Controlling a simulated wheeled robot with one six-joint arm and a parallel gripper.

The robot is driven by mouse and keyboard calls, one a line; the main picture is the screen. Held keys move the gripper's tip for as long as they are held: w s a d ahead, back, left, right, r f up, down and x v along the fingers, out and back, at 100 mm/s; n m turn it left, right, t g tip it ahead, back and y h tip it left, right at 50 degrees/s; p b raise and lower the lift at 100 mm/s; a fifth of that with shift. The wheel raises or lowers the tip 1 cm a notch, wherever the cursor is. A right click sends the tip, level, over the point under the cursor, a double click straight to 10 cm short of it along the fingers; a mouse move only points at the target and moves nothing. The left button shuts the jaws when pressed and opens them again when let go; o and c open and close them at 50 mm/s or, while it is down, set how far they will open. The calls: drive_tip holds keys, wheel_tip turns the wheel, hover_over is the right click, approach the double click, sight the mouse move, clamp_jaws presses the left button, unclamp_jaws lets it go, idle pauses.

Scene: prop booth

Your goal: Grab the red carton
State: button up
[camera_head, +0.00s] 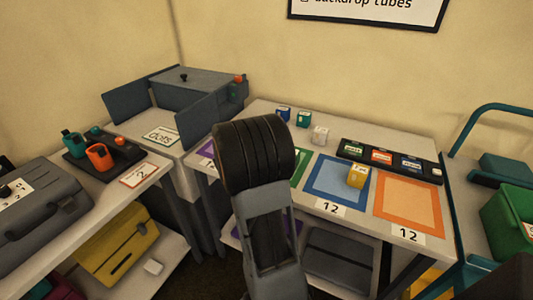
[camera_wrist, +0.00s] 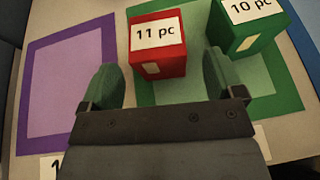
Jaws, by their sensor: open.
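The red carton (camera_wrist: 158,48), with a white top label "11 pc", stands at the upper middle in the wrist view. It is at the left edge of the green mat (camera_wrist: 195,90). My gripper (camera_wrist: 163,78) is open, with a finger on either side and the carton just beyond, between the line of the two fingers. Nothing is held. In the head view my own arm hides the red carton and the gripper.
A green carton (camera_wrist: 245,40) labelled "10 pc" stands close to the right finger. A purple mat (camera_wrist: 65,85) lies bare at left.

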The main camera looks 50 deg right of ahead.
drive_tip(key=x, duration=0.5)
drive_tip(key=shift+c, duration=0.5)
drive_tip(key=c, duration=0.9)
drive_tip(key=shift+r, duration=0.1)
drive_tip(key=shift+c, duration=0.3)
drive_tip(key=shift+r, duration=0.1)
